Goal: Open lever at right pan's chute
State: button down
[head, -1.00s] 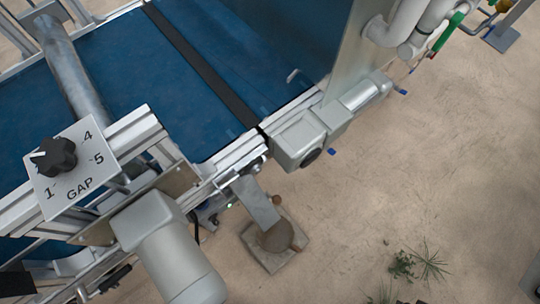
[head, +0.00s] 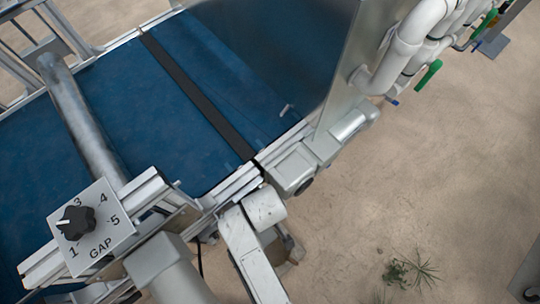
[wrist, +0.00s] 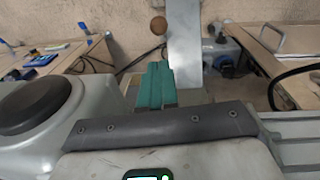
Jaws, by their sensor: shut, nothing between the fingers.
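No chute, pan or lever can be made out for certain in either view. In the wrist view my gripper (wrist: 155,84) shows as two teal fingers side by side. They are shut with nothing between them. Just beyond the fingers a grey metal post (wrist: 184,58) stands upright. In the head view my gripper is not visible; a pale link that looks like my arm covers the lower middle.
The blue conveyor belt (head: 158,100) with its aluminium frame fills the left. A GAP dial (head: 75,223) and grey motor housings (head: 292,169) sit along its near edge. Pipes with a green handle (head: 428,75) stand upper right. Open floor (head: 420,170) lies right. Benches (wrist: 55,65) show in the wrist view.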

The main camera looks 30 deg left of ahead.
jog(key=shift+w+f+b, duration=0.2)
jog(key=shift+f+b, duration=0.1)
jog(key=shift+f, duration=2.2)
jog(key=shift+w+f+b, duration=0.2)
jog(key=shift+f+b, duration=0.05)
jog(key=shift+f, duration=2.2)
jog(key=shift+s+d+f+y, duration=0.15)
jog(key=shift+s+d+y, duration=0.05)
jog(key=shift+d+y, duration=0.2)
